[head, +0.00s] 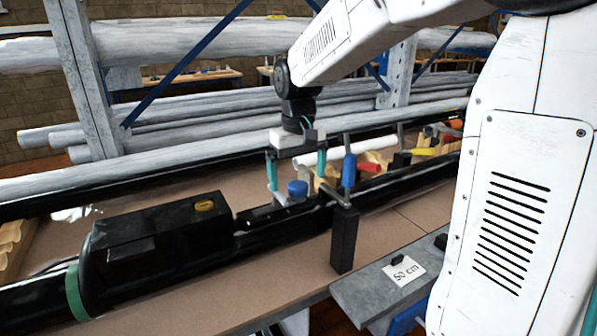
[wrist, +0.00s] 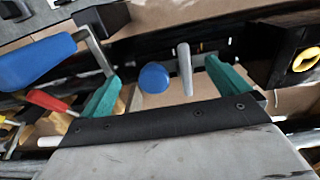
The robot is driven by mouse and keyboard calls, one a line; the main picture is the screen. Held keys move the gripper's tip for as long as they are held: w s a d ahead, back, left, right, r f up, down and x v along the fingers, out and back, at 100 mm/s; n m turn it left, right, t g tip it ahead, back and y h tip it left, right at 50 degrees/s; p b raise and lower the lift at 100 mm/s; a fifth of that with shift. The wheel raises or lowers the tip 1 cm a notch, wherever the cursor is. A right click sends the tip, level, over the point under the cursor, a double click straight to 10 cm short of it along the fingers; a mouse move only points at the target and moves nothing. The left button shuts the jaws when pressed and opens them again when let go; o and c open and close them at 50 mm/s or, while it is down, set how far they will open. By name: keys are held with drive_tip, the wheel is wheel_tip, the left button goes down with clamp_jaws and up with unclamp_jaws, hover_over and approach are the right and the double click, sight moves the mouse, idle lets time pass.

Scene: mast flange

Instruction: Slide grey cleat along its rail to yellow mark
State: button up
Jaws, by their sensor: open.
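The grey cleat shows in the wrist view as a pale grey upright post (wrist: 186,70) next to a round blue knob (wrist: 153,78). Both lie between the two teal fingers of my gripper (wrist: 166,90), with gaps on either side. In the head view the blue knob (head: 297,188) sits on the dark rail (head: 258,214) on the black mast, with my gripper (head: 297,180) right over it. The jaws are open and not closed on anything. A yellow oval (head: 204,206) tops the black box at left; I cannot tell whether it is the yellow mark.
The black box (head: 155,240) stands on the mast left of my gripper. A clamp with a blue handle (head: 349,170) stands close on the right, also in the wrist view (wrist: 40,62). A "50 cm" card (head: 404,270) lies on a grey shelf in front.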

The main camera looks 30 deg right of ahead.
drive_tip(key=shift+f, duration=3.1)
drive_tip(key=shift+c, duration=0.3)
clamp_jaws()
